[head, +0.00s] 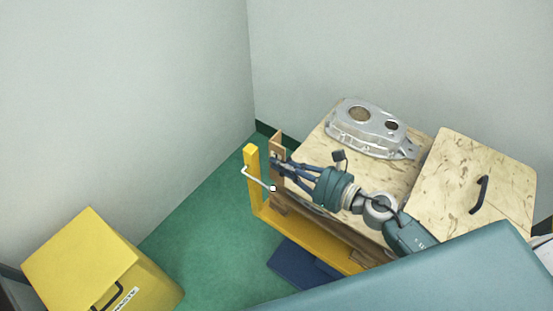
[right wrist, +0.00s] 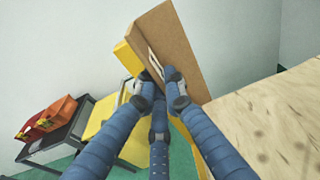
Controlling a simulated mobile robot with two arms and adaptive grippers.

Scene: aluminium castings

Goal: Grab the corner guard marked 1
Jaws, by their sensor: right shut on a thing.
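A brown, cardboard-like corner guard (head: 277,143) stands upright at the left corner of a wooden-topped load. In the right wrist view the guard (right wrist: 172,32) fills the top middle, tilted in the picture. It bears a white label, partly hidden by my fingers; I cannot read its number. My right gripper (head: 276,166) reaches in from the right at the guard. In the right wrist view its blue fingers (right wrist: 160,84) are shut on the guard beside the label. My left gripper is not in view.
A silver casting (head: 371,131) lies on the wooden top (head: 316,146). A yellow post (head: 251,163) with a bent metal handle stands just left of the guard. A wooden panel (head: 460,165) with a black handle is at right. A yellow bin (head: 85,255) stands lower left.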

